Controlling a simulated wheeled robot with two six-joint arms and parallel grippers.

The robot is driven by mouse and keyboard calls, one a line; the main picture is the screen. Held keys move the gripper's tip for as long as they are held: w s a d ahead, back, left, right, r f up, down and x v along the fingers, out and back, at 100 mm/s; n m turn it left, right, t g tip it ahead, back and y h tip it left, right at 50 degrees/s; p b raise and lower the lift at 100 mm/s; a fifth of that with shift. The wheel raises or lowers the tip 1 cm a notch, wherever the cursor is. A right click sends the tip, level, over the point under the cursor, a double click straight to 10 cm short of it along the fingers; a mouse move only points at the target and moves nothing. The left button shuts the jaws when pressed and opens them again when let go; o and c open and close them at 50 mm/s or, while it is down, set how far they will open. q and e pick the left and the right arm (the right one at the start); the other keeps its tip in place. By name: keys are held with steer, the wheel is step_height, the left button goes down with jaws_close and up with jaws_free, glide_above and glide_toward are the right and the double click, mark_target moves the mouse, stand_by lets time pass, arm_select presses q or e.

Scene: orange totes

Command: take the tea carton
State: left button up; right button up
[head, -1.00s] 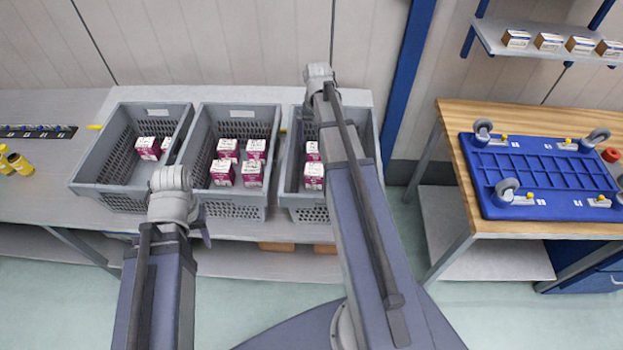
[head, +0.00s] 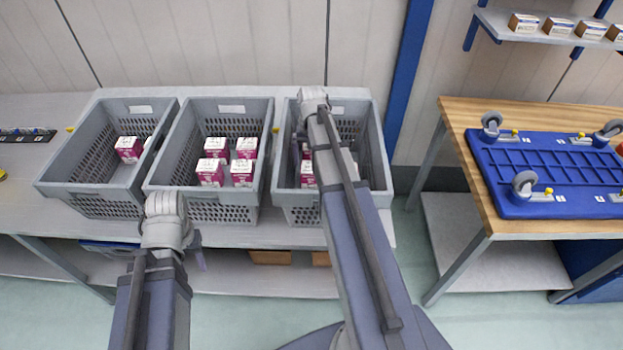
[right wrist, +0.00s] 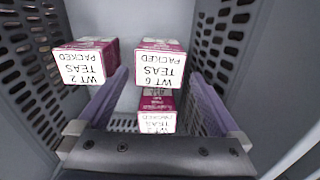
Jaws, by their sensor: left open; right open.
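White-and-magenta tea cartons stand in three grey totes. The right tote (head: 378,165) holds cartons partly hidden behind my right arm; one carton (head: 307,173) shows left of it. In the right wrist view, a left carton (right wrist: 85,62), a middle carton (right wrist: 160,63) and a lower carton (right wrist: 158,112) have printed white tops reading TEAS. My right gripper (right wrist: 159,80) is open inside this tote, its fingers either side of the middle and lower cartons; contact is unclear. My left gripper (head: 199,254) is mostly hidden by its wrist, in front of the middle tote (head: 232,107), and looks empty.
The totes stand side by side on a grey table (head: 270,232). A wooden bench (head: 455,125) with a blue wheeled dolly (head: 550,170) stands right.

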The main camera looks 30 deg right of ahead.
mark_target(312, 175)
steer(key=shift+f+b, duration=3.7)
steer(key=shift+f, duration=0.2)
steer(key=shift+r, duration=0.1)
steer(key=c, duration=1.3)
